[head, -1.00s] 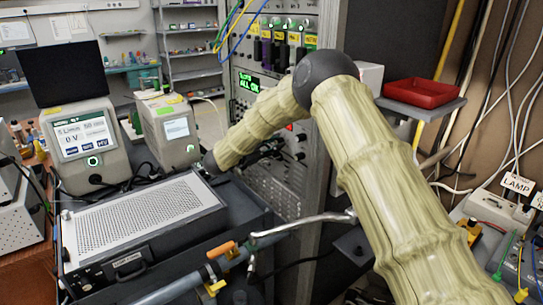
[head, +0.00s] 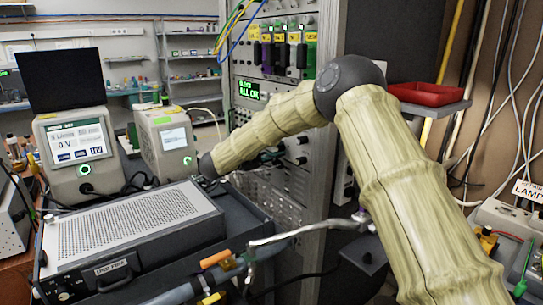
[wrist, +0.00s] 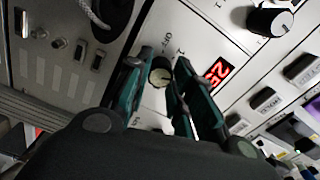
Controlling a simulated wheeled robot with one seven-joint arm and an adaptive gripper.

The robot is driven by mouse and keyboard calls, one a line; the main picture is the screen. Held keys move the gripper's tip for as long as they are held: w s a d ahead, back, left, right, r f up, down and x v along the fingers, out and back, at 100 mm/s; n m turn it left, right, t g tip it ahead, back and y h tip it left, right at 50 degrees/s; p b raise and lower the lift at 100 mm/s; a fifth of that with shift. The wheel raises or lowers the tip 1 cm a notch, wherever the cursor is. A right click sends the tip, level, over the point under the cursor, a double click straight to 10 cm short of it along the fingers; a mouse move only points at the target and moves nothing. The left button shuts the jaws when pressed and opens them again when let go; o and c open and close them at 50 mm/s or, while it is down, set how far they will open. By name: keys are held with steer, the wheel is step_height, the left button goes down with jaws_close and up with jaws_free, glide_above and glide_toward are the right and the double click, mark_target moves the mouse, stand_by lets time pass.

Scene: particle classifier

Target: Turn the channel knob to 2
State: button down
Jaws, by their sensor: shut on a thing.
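In the wrist view, a small round knob (wrist: 159,76) with a pale face sits on a light grey panel, with printed marks around it. The two teal fingers of my gripper (wrist: 163,62) stand on either side of it, shut on it. A red lit display (wrist: 219,72) is just right of the fingers; it is tilted and its digits include what looks like a 2. The knob's exact pointer position is too small to read.
A larger black knob (wrist: 270,20) and several push buttons (wrist: 264,98) are near on the panel. A perforated metal box (head: 130,225) stands on the cart at left. A bent metal lever (head: 305,230) is below my arm. A red tray (head: 427,94) sits on a shelf at right.

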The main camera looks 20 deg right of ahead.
steer(key=shift+s+d+f, duration=0.1)
steer(key=shift+d, duration=0.1)
steer(key=c, duration=1.6)
jaws_free()
steer(key=o, duration=0.4)
steer(key=shift+s+d, duration=0.1)
steer(key=shift+d, duration=0.2)
steer(key=shift+a, duration=0.4)
steer(key=v, duration=1.1)
steer(key=shift+a, duration=0.45)
